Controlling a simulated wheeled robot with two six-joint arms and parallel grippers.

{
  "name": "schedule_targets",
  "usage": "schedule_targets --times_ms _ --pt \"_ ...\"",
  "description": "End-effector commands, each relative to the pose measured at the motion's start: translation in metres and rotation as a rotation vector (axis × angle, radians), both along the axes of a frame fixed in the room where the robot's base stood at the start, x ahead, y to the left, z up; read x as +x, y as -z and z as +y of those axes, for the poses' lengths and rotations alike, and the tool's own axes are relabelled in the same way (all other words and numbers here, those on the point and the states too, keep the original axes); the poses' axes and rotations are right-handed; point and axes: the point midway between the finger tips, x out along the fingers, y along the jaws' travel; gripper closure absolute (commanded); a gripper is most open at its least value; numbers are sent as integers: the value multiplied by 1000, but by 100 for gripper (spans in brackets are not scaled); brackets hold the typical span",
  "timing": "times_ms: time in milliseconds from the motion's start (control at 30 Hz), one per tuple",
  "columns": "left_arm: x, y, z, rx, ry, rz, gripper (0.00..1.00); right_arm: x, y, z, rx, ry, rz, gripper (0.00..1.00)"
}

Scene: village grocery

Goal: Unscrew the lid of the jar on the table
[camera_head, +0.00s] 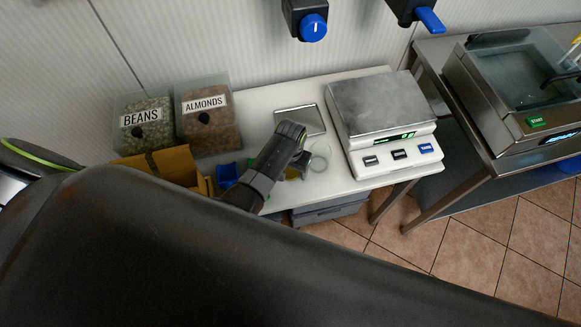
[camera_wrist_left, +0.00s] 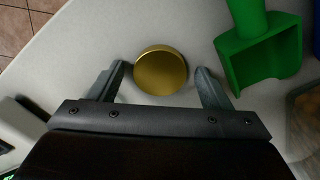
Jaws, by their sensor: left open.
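The jar's round gold lid (camera_wrist_left: 161,71) shows from above in the left wrist view, between the two fingers of my left gripper (camera_wrist_left: 160,80). A gap shows on each side of the lid, so the fingers look apart from it. The jar's body is hidden under the lid. In the head view my left gripper (camera_head: 297,163) is over the front part of the white table (camera_head: 340,185), with a small yellowish patch under it that may be the jar. My right gripper is not in view.
A green scoop (camera_wrist_left: 262,45) lies close to my gripper's right finger in the wrist view. A blue scoop (camera_head: 228,175), a pale ring-like thing (camera_head: 320,158), a metal tray (camera_head: 300,120), a scale (camera_head: 383,110), and bins of beans (camera_head: 146,135) and almonds (camera_head: 207,133) surround it.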

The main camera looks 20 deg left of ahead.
Motion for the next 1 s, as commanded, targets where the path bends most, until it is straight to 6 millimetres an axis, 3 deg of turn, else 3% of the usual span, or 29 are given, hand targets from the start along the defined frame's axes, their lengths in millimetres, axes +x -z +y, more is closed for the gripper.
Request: schedule_targets --times_ms 233,367,800,1000 --pt "0 -6 0 0 0 -1 28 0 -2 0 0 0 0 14" --pt "1 -19 0 0 0 -3 28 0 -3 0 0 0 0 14" --pt "1 -94 0 -1 0 -4 28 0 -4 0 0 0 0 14" --pt "1 -117 0 0 1 -2 28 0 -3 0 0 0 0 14"
